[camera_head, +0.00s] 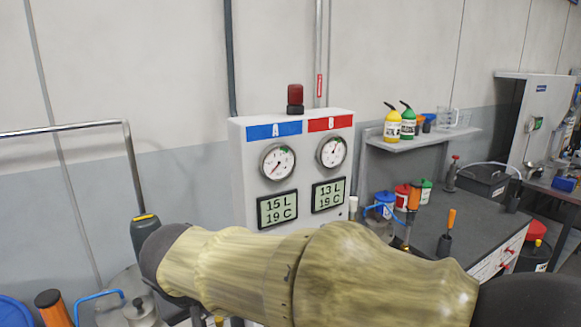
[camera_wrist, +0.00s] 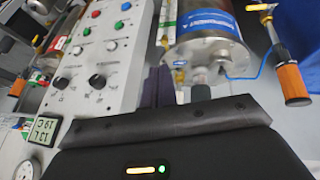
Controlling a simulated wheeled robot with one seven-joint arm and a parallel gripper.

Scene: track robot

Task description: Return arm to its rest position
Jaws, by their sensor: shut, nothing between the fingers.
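In the camera_head view my arm lies across the lower part of the picture, in front of the gauge panel's base and the bench. My gripper's fingers are not seen there. In the camera_wrist view the dark body of my gripper fills the bottom, with a yellow light bar and a green light. My gripper's dark fingers (camera_wrist: 160,70) stick up from its middle, shut together with nothing held. A steel cylinder with a blue label (camera_wrist: 208,22) is just right of them, and a control panel with knobs (camera_wrist: 98,60) is to the left.
A gauge panel (camera_head: 297,150) with a red beacon (camera_head: 295,97) stands behind my arm. A workbench (camera_head: 478,232) with bottles and tools is at right. A metal rail (camera_head: 68,129) is at left. An orange-handled tool (camera_wrist: 289,80) is right of my gripper.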

